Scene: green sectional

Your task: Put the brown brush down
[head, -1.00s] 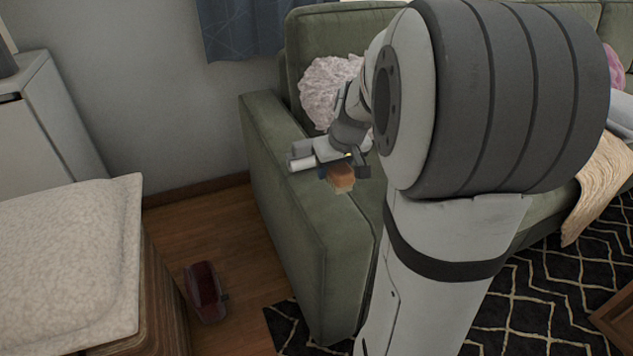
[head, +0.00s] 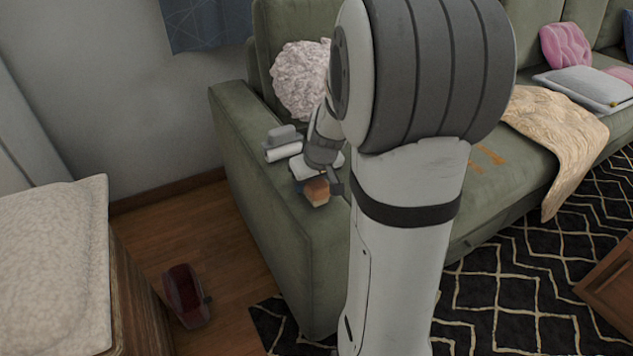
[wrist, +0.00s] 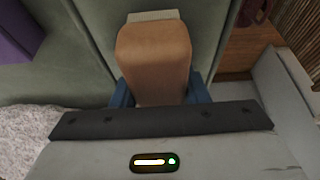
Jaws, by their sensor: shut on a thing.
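The brown brush (wrist: 154,55) is between the blue fingertips of my gripper (wrist: 160,92) in the wrist view, its brown block facing the camera and a pale edge showing at its far end. In the head view the brush (head: 317,191) shows as a small orange-brown block at my gripper (head: 316,182), over the green sofa's left armrest (head: 290,230). My gripper is shut on the brush. I cannot tell whether the brush touches the armrest. My arm hides part of the sofa seat behind it.
A fluffy pale pillow (head: 298,80) sits in the sofa corner. A beige blanket (head: 560,135) and more pillows lie to the right. A dark red object (head: 187,295) is on the wooden floor beside a cream-cushioned seat (head: 50,250). The armrest's front top looks clear.

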